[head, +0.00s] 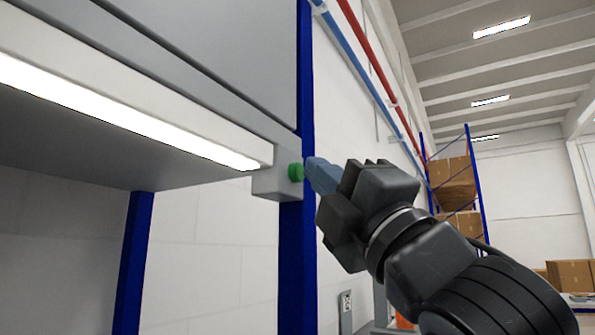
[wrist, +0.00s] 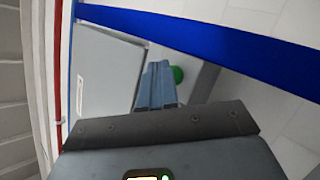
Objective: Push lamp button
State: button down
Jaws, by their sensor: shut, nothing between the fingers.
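The green lamp button (head: 295,172) sits on the end of a small grey box (head: 268,184) at the right end of the lit lamp (head: 120,105). My gripper (head: 312,166) is shut and empty, its blue fingertips pointing left at the button. In the head view the tips are right beside the button; I cannot tell whether they touch it. In the wrist view the green button (wrist: 178,74) shows just past the fingertips (wrist: 159,72), partly hidden by them.
A blue upright post (head: 297,240) stands right behind the button box. A grey cabinet panel (head: 230,40) is above the lamp. Red and blue pipes (head: 375,55) run along the white wall. A far rack with boxes (head: 455,185) stands at the right.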

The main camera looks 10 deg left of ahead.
jog(key=shift+w+a, duration=0.1)
jog(key=shift+a, duration=0.2)
jog(key=shift+d, duration=0.1)
jog(key=shift+s+d, duration=0.2)
jog(key=shift+d, duration=0.1)
jog(key=shift+d+b, duration=0.1)
jog(key=shift+b, duration=0.2)
jog(key=shift+s+d+b, duration=0.2)
jog(key=shift+s+d, duration=0.15)
jog(key=shift+d, duration=0.55)
jog(key=shift+s+d+b, duration=0.25)
jog(key=shift+s+d, duration=0.05)
jog(key=shift+d, duration=0.65)
jog(key=shift+s+d+b, duration=0.2)
jog(key=shift+s+d, duration=0.15)
jog(key=shift+d, duration=0.55)
